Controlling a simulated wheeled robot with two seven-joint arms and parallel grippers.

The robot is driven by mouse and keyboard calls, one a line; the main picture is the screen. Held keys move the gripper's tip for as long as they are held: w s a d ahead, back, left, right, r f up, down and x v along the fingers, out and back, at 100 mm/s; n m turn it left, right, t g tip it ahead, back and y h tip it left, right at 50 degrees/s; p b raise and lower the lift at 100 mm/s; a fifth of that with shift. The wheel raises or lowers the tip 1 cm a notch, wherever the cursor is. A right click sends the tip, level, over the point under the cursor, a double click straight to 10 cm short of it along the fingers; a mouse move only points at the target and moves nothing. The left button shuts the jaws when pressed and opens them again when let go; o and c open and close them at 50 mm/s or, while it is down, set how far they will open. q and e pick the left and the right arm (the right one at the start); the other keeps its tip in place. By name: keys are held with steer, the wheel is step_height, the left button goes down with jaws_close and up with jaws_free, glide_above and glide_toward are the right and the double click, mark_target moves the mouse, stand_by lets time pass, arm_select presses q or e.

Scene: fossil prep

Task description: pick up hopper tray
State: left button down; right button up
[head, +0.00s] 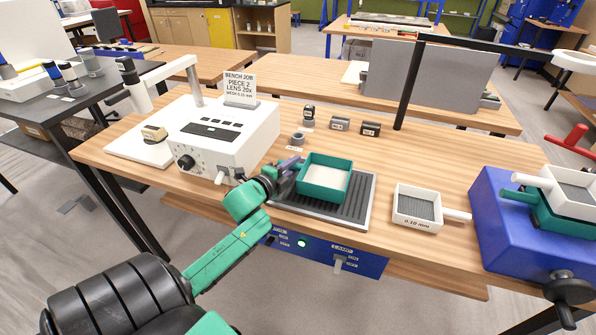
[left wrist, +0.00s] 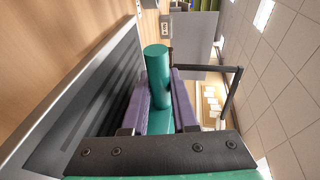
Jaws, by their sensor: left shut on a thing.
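The hopper tray is a teal square tray (head: 324,180) with a pale inside, in the middle of the head view. It is over the dark ribbed plate (head: 357,212) on the wooden bench. I cannot tell whether it touches the plate. My left gripper (head: 291,166) is at the tray's left side, shut on its teal handle. In the left wrist view the round green handle (left wrist: 157,62) sticks up between the purple fingers of this gripper (left wrist: 162,92). The tray's body is not clear there. My right gripper is not in view.
A white instrument box (head: 232,130) stands left of the tray. A white sieve with a handle (head: 417,208) lies to the right, and a blue machine (head: 500,225) holding trays stands farther right. Small dark blocks (head: 340,124) sit behind. A black post (head: 409,85) rises at the back.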

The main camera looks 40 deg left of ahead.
arm_select(q)
step_height(320, 180, up, 18)
steer(key=p, duration=0.1)
steer(key=shift+r, duration=0.25)
steer(key=c, duration=1.2)
jaws_free()
steer(key=shift+c, duration=0.2)
jaws_close()
